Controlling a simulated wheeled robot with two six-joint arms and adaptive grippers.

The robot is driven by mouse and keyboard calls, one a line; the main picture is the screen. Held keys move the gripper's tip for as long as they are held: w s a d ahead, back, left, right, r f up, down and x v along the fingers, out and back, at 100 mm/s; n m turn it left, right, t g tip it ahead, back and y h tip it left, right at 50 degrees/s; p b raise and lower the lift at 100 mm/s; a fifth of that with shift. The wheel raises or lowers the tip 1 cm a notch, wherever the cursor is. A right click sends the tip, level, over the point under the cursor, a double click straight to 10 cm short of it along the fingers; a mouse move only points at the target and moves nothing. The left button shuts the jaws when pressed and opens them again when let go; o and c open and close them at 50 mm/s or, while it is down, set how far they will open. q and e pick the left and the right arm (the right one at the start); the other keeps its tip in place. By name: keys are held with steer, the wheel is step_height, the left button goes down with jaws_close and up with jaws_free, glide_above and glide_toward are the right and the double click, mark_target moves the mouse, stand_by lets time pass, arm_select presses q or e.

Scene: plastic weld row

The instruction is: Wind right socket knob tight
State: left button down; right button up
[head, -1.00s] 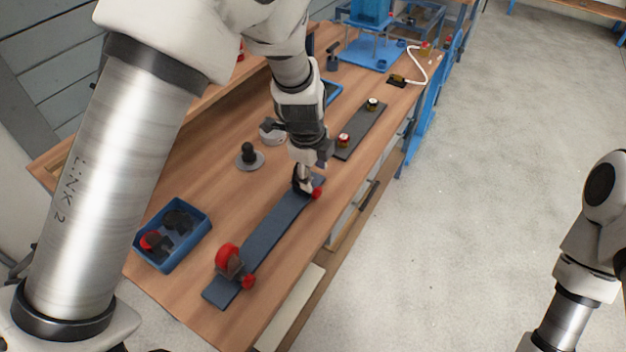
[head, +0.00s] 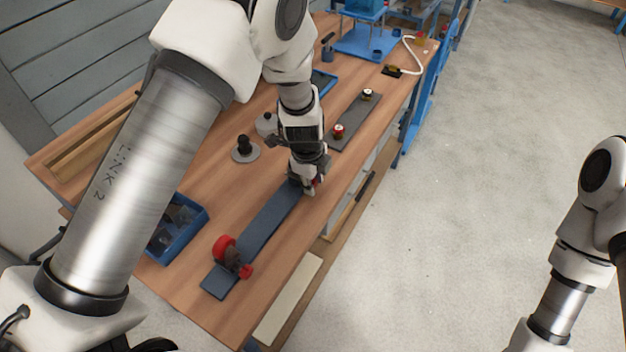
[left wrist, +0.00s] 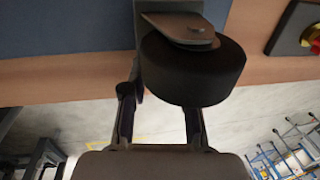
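A long dark blue board (head: 262,235) lies on the bench. At its near end stands a socket with a large red wheel (head: 225,246) and a small red knob (head: 246,271). My left gripper (head: 308,186) is down at the board's far end and hides most of the socket there; a bit of red (head: 318,180) shows beside it. My right gripper is out of view.
A blue bin (head: 180,228) with dark parts stands left of the board. A grey round base with a black post (head: 245,150) stands behind it. Open floor lies right of the bench.

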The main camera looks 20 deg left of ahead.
arm_select(q)
steer(key=shift+r+p, duration=0.15)
steer(key=shift+p, duration=0.25)
steer(key=p, duration=0.2)
steer(key=g+p, duration=0.1)
steer(key=p, duration=0.2)
steer(key=shift+w+r, duration=0.1)
steer(key=shift+r, duration=0.15)
steer(key=shift+w+f+g+p, duration=0.1)
steer(key=shift+f+g+p, duration=0.1)
steer(key=shift+g+p, duration=0.35)
steer(key=shift+w+f+g+y, duration=0.1)
steer(key=shift+f+g+y, duration=0.1)
steer(key=shift+g+y, duration=0.15)
steer(key=shift+f+g+b, duration=0.2)
steer(key=shift+g+b, duration=0.2)
steer(key=shift+b, duration=0.15)
steer(key=shift+w+d+g+y+b, duration=0.1)
steer(key=shift+g+y+b, duration=0.05)
steer(key=shift+g+b, duration=0.45)
steer(key=shift+w+g+y+b, duration=0.1)
steer(key=shift+g+b, duration=0.5)
steer(key=shift+r+g+b, duration=0.1)
steer(key=shift+g+b, duration=0.3)
steer(key=shift+g, duration=0.1)
